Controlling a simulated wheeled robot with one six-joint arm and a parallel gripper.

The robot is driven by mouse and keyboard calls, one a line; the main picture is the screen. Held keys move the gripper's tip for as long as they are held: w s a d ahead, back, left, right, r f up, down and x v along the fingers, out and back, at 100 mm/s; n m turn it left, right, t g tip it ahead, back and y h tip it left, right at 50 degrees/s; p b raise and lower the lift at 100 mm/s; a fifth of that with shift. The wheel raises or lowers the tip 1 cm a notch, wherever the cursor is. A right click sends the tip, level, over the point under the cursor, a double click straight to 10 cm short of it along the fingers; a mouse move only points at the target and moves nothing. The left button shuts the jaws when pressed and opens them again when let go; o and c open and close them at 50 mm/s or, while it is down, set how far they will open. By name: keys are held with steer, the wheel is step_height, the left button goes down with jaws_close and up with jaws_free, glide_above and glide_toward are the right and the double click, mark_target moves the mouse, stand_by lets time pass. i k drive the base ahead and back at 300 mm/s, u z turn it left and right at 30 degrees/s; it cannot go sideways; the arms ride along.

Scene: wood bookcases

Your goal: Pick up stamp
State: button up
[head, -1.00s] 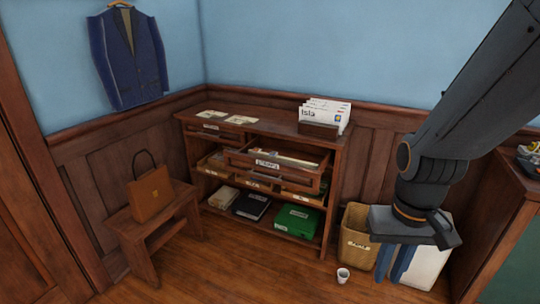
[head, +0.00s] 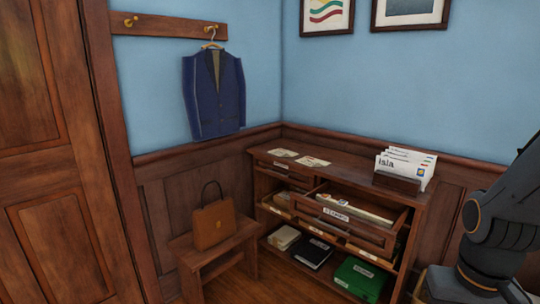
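I cannot make out a loose stamp. A drawer (head: 350,217) in the upper part of the wooden cabinet (head: 345,172) is pulled open. Its label seems to read "STAMPS", and pale flat papers (head: 365,212) lie inside, too small to identify. White envelopes (head: 405,163) stand in a wooden holder (head: 396,183) on the cabinet top, with small coloured marks in their corners. Only the upper body of my gripper (head: 462,288) shows at the bottom right, in front and to the right of the cabinet. Its fingers are below the picture edge.
A brown bag (head: 214,224) stands on a wooden bench (head: 205,252) left of the cabinet. Flat cards (head: 283,153) lie on the cabinet top. Lower shelves hold a black box (head: 312,254) and a green box (head: 360,278). A blue jacket (head: 213,92) hangs on the wall.

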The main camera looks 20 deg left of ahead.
mark_target(343, 204)
steer(key=u, duration=0.5)
steer(key=i, duration=1.1)
steer(key=u, duration=0.3)
steer(key=i, duration=1)
steer(key=z, duration=0.15)
